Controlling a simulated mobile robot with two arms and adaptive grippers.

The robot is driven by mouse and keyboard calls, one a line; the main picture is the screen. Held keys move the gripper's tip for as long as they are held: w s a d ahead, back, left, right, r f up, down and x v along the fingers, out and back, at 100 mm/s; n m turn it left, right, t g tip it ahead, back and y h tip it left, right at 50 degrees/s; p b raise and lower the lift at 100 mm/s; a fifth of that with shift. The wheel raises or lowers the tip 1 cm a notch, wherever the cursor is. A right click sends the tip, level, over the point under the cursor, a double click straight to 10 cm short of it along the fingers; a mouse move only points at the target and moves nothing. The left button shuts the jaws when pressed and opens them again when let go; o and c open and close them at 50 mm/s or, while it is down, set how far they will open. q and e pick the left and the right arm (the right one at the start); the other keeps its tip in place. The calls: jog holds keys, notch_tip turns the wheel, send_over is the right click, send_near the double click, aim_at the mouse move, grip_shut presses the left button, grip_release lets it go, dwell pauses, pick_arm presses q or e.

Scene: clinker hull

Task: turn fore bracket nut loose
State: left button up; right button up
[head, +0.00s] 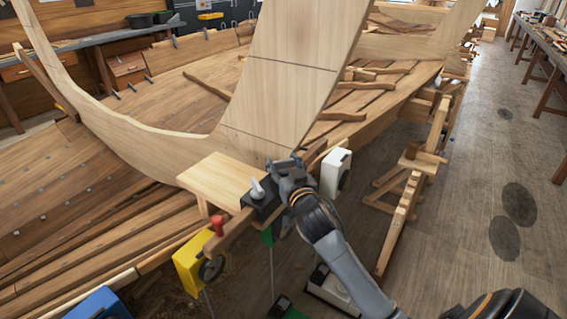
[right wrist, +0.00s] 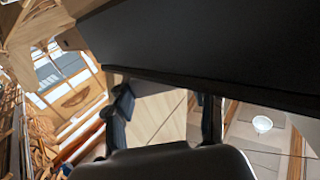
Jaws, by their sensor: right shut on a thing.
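My right gripper (head: 290,170) is at the wooden rail, between a black box with a pale lever (head: 262,198) and a white box (head: 336,172). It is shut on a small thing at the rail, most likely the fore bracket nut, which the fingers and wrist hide. In the right wrist view, the dark fingers (right wrist: 165,118) stand in front of a pale wooden panel with a seam. A large dark surface fills the top of that view. I cannot tell how far the nut is turned. My left gripper is not in view.
A yellow box (head: 190,265) and a red knob (head: 218,226) are on the rail's near end. The tall pale stem timber (head: 285,85) rises just behind my gripper. A wooden trestle (head: 405,205) stands to the right. The floor (head: 480,170) beyond it is mostly clear.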

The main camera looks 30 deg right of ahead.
jog(key=shift+d+r+n+t+y+p, duration=0.15)
jog(key=shift+n+t+y+p, duration=0.15)
jog(key=shift+n+y+p, duration=1.05)
jog(key=n+y, duration=0.1)
jog(key=y, duration=0.2)
jog(key=n+y, duration=0.2)
jog(key=shift+f+y, duration=0.2)
jog(key=shift+y, duration=0.15)
jog(key=shift+n+g+y+b, duration=0.6)
jog(key=shift+n+y, duration=0.25)
jog(key=shift+y, duration=0.4)
jog(key=shift+n+g+y+b, duration=0.55)
jog(key=shift+n+y, duration=0.25)
jog(key=shift+y, duration=0.45)
jog(key=shift+r+y, duration=0.1)
jog(key=shift+y, duration=0.3)
jog(key=o, duration=1.2)
